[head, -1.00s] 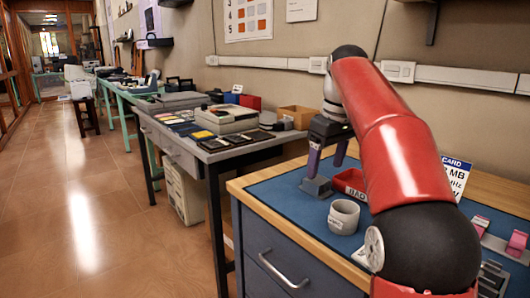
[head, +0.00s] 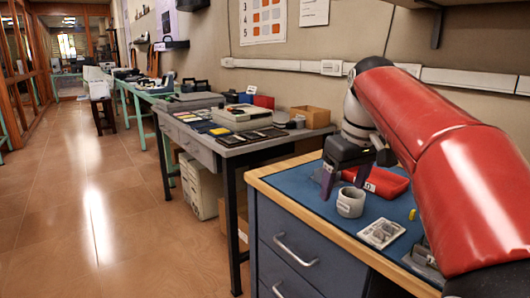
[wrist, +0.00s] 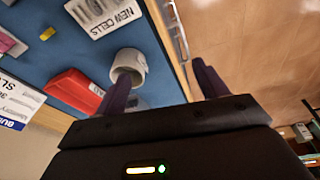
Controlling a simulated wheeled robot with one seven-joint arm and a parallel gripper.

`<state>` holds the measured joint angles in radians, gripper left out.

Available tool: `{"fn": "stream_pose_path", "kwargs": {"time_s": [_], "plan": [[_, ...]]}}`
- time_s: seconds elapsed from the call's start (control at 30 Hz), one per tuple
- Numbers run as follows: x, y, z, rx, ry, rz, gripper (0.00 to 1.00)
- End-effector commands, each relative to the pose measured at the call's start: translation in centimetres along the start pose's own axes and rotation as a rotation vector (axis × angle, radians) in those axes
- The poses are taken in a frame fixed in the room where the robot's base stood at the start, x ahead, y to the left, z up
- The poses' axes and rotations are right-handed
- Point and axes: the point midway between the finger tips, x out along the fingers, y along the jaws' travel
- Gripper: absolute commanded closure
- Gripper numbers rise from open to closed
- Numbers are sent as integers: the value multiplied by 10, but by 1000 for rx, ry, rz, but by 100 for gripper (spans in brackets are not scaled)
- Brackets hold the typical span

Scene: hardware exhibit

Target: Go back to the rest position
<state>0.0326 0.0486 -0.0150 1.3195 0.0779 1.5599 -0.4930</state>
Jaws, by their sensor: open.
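My gripper (head: 340,184) is open above the left edge of the blue mat in the head view. Its two dark purple fingers point down, and nothing shows between them. In the wrist view my gripper (wrist: 163,82) also looks empty, with the fingers spread apart. A white-grey cup (head: 350,203) stands on the mat close to the fingers; it also shows in the wrist view (wrist: 129,62), partly behind one finger. My red arm covers the right side of the head view.
A red tray (head: 385,183) is behind the cup. A "NEW CELLS" card (head: 381,233) lies near the bench's front edge. The blue mat (head: 300,184) tops a wood-edged drawer bench. A grey table (head: 240,150) with devices stands beyond. The floor (head: 100,215) at left is clear.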

Motion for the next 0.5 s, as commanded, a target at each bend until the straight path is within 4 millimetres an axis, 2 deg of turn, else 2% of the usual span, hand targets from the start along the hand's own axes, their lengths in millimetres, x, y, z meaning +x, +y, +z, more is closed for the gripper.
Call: {"fn": "stream_pose_path", "kwargs": {"time_s": [0.17,0.27,0.5], "plan": [[9,-25,48,99,52,39,28],[24,-43,85,174,93,64,28],[83,-82,173,338,192,109,28]]}}
